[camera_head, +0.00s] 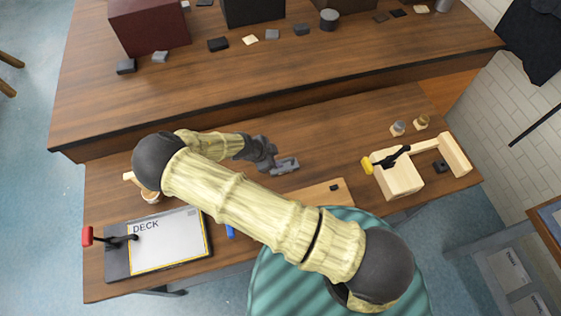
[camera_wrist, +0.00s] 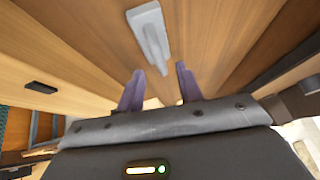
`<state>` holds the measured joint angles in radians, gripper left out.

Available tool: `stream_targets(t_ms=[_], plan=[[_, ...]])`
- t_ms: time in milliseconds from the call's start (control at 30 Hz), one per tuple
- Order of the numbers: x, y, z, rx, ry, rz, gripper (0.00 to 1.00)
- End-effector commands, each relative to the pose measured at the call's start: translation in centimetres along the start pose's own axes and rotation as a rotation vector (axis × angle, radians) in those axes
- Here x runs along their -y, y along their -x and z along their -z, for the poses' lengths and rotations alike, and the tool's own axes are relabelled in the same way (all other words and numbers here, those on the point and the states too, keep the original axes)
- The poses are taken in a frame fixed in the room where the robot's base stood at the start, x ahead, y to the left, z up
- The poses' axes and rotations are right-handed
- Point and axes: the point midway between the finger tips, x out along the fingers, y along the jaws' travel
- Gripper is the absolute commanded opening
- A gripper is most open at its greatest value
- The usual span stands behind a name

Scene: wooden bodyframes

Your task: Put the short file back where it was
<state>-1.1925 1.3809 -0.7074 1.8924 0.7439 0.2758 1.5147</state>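I cannot clearly make out the short file. A flat grey piece with a narrow stem (camera_wrist: 148,32) lies on the wooden bench just beyond my fingertips in the wrist view. A grey piece (camera_head: 287,165) also shows by my gripper in the head view; I cannot tell whether either is the file. In the head view my gripper (camera_head: 268,158) is low over the middle of the front bench. My arm hides part of the bench.
A board marked DECK (camera_head: 168,240) lies at the front left, with a red-handled clamp (camera_head: 88,236). Wooden blocks with a black clamp (camera_head: 398,178) stand at the right. A raised shelf (camera_head: 200,85) borders the back. Bench behind my gripper is clear.

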Motion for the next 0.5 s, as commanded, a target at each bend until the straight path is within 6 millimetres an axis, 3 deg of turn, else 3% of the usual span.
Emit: stream_targets(t_ms=[300, 500], plan=[[0.0, 5.4, -0.2, 0.001, 0.000, 0.003, 0.36], [0.0, 6.5, 0.0, 0.000, -0.001, 0.000, 0.36]])
